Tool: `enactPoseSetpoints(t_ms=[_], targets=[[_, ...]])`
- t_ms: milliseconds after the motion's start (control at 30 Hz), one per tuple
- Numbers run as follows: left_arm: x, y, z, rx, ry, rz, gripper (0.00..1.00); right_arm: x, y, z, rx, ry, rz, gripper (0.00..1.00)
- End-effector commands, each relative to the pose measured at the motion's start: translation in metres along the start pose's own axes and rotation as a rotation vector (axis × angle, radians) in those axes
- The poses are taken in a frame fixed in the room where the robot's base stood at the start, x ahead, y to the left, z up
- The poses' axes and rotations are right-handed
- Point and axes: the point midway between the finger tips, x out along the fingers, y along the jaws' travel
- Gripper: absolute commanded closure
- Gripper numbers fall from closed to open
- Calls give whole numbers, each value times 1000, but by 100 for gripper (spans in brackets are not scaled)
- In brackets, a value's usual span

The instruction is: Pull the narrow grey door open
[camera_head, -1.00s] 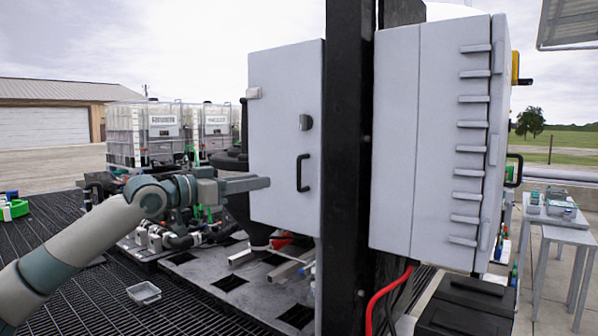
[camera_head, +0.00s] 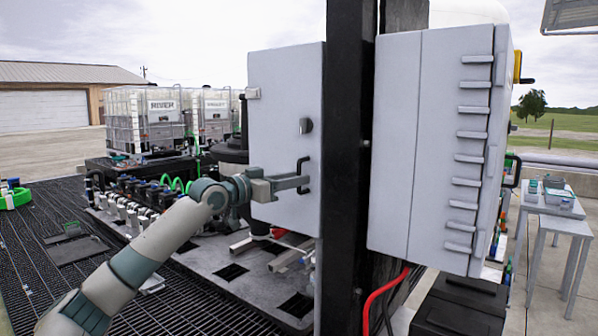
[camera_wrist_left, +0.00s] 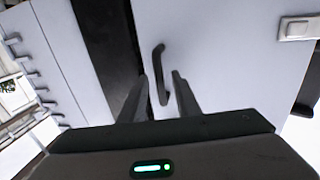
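In the left wrist view the handle (camera_wrist_left: 159,65) runs down between the two fingers. My left gripper (camera_head: 303,181) is at the lower part of the handle in the head view. The left wrist view shows its fingers (camera_wrist_left: 160,88) apart, one on each side of the handle, with a gap visible. My right gripper is not in view.
The black post (camera_head: 344,200) stands just right of the door. A larger grey cabinet (camera_head: 430,150) with several hinge-like bars is beyond it. A red cable (camera_head: 380,292) hangs below. White tanks (camera_head: 150,120) stand behind at left.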

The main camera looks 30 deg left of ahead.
Motion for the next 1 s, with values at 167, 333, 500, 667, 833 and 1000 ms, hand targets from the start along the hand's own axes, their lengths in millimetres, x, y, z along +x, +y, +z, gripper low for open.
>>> enactPoseSetpoints(t_ms=[167, 333, 500, 667, 833, 1000], targets=[[16, 0, -2, -1, 0, 0, 71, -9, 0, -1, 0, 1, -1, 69], [21, 0, 0, 0, -1, 0, 71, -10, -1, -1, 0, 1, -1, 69], [21, 0, 0, 1, -1, 0, 71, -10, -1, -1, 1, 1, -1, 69], [21, 0, 0, 1, 0, 0, 94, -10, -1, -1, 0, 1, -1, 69], [21, 0, 0, 1, 0, 0, 100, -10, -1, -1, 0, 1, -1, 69], [20, 0, 0, 1, -1, 3, 100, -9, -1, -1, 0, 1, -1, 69]])
